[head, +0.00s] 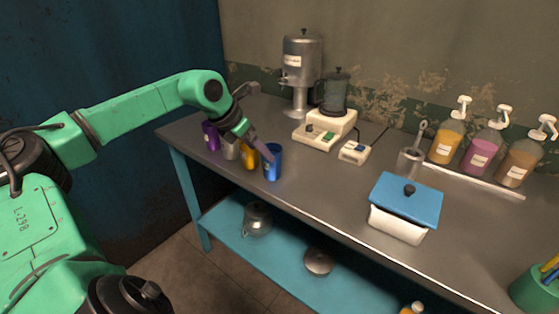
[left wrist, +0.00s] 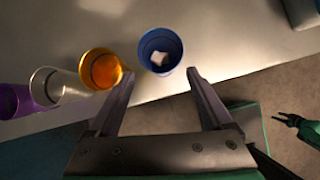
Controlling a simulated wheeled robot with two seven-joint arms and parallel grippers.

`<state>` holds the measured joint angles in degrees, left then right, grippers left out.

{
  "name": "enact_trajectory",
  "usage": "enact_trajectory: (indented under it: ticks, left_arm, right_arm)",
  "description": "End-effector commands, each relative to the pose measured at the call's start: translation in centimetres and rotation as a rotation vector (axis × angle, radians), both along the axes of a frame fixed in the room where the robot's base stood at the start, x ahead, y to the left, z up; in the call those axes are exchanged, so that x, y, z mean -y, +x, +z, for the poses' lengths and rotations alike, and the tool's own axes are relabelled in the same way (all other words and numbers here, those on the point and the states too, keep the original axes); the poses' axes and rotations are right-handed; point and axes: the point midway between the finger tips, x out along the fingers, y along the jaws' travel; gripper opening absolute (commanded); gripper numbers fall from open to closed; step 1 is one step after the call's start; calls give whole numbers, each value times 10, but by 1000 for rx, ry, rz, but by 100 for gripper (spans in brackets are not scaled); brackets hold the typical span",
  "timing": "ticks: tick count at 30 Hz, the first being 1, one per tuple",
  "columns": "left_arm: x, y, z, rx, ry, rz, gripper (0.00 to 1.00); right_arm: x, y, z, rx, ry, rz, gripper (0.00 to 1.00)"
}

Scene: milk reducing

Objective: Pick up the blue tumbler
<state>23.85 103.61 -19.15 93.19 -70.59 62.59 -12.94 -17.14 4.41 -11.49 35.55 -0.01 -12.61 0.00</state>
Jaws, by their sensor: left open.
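The blue tumbler (head: 272,163) stands upright near the left front edge of the grey table. In the left wrist view I look into the blue tumbler (left wrist: 150,40), and a small white block (left wrist: 159,58) shows inside it. My left gripper (head: 259,146) is open and empty, tilted down at the tumbler. In the left wrist view the fingertips (left wrist: 160,74) point at the tumbler, which lies just beyond the gap between them; I cannot tell whether they touch it. What seems to be my right gripper (left wrist: 282,117) shows small at the right of that view.
An orange tumbler (head: 249,158) stands close left of the blue one, then a clear tumbler (head: 231,149) and a purple tumbler (head: 210,137). A white mixer base (head: 325,128) and a steel dispenser (head: 302,65) stand behind.

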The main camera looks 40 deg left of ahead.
Motion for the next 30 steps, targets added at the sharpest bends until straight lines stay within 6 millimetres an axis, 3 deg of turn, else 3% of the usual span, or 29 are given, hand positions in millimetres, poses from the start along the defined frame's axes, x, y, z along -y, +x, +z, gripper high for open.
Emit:
enact_trajectory:
  ticks: [1,3,13,18,23,25,29,30]
  left_arm:
    - [3,7,-6,-6,-9,-1,84]
    - [4,14,-15,1,-11,-1,84]
    - [12,34,-57,2,-13,1,84]
    - [11,43,-75,3,-7,3,84]
    - [11,43,-77,1,-4,2,84]
    - [11,43,-77,1,-4,2,65]
    - [11,43,-77,2,-5,3,15]
    - [11,43,-76,2,-5,3,12]
  right_arm:
    - [0,0,13,0,0,0,50]
    - [1,0,20,0,-1,0,50]
    - [3,0,43,0,-4,1,50]
    - [4,0,44,-1,-5,0,50]
    - [4,0,43,-1,-5,0,50]
    - [4,-1,43,-1,-5,0,50]
    - [4,-1,43,-1,-5,0,50]
    - [4,-1,43,-1,-5,0,50]
